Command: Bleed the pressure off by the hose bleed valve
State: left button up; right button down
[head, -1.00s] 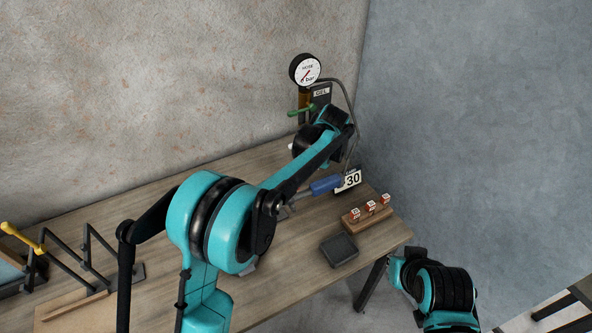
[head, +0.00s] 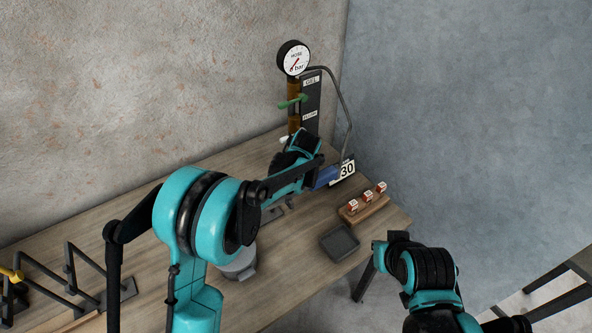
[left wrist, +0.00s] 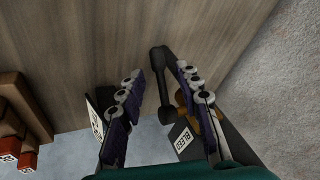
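In the head view a round gauge (head: 294,57) marked bar tops a dark panel against the wall, its red needle pointing low left. A green lever (head: 292,102) sticks out below it. My left arm reaches to the panel's foot, and its wrist hides the gripper there. In the left wrist view my left gripper (left wrist: 158,78) is open. A black bar-shaped handle (left wrist: 164,88) lies between its fingers, nearer the right one; I cannot tell if they touch. A BLEED label (left wrist: 184,140) and a brass-coloured body sit by the right finger.
A sign reading 30 (head: 347,169) stands right of my left wrist, near a blue object (head: 327,177). A wooden block (head: 364,207) with red-and-white pieces and a dark tray (head: 340,242) are at the table's right end. A hose (head: 346,110) loops beside the panel.

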pick_arm(q)
grip_shut()
dwell(0.3)
jog(key=shift+s+a+r+m+g+y+p, duration=0.15)
jog(key=shift+r+g+y+p, duration=0.1)
jog(key=shift+g+y, duration=0.3)
jog(key=shift+w+r+m+g+y+p, duration=0.1)
jog(key=shift+r+m+g+y+p, duration=0.2)
jog(key=shift+y, duration=0.35)
jog(key=shift+s+a+r+m+g+y, duration=0.1)
jog(key=shift+r+m+g+y, duration=0.15)
jog(key=shift+g+y, duration=0.3)
jog(key=shift+s+a+r+m+g+y, duration=0.1)
jog(key=shift+r+g+y, duration=0.15)
jog(key=shift+y, duration=0.5)
